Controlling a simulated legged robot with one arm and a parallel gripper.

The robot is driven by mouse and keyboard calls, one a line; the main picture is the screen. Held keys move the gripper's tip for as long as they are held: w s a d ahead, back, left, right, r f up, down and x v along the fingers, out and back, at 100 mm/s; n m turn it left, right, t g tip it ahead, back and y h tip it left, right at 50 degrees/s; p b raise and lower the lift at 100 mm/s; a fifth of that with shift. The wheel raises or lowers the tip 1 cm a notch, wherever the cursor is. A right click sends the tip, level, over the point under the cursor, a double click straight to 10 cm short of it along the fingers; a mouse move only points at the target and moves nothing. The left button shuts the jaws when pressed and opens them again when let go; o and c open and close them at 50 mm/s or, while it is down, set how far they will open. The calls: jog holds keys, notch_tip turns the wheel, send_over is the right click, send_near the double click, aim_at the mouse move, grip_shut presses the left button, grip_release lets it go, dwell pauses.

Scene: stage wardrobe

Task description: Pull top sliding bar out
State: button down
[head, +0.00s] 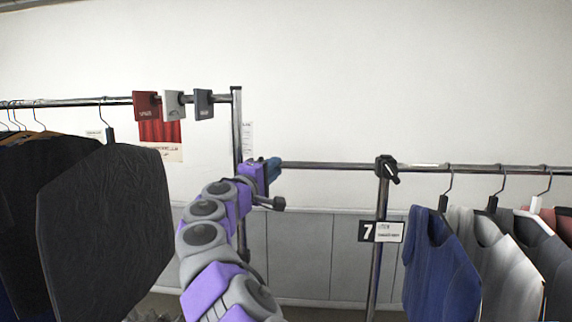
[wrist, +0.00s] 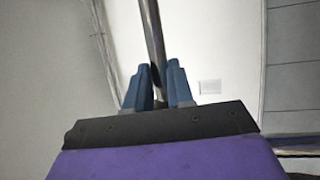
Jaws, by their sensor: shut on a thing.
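The top sliding bar (head: 325,165) is a thin metal rail that runs level to the right from near my gripper, through a black clamp (head: 386,168) on an upright post. My gripper (head: 272,168) has blue fingers and is at the bar's left end. In the wrist view, the two blue fingers of my gripper (wrist: 159,85) are shut on the bar (wrist: 152,35), which passes between them. The exact contact at the fingertips is partly hidden.
Dark garments (head: 100,215) hang at the left under another rail (head: 65,102). Blue, grey and other garments (head: 440,255) hang at the right. A post (head: 238,130) stands just behind my gripper. A sign with a 7 (head: 381,231) is on the right post.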

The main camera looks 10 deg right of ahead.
jog(key=shift+w+a, duration=0.15)
jog(key=shift+a, duration=0.15)
jog(key=shift+w+a+f, duration=0.1)
jog(key=shift+w+a, duration=0.1)
jog(key=shift+a, duration=0.5)
jog(key=c, duration=1)
grip_release()
jog(key=shift+a, duration=0.65)
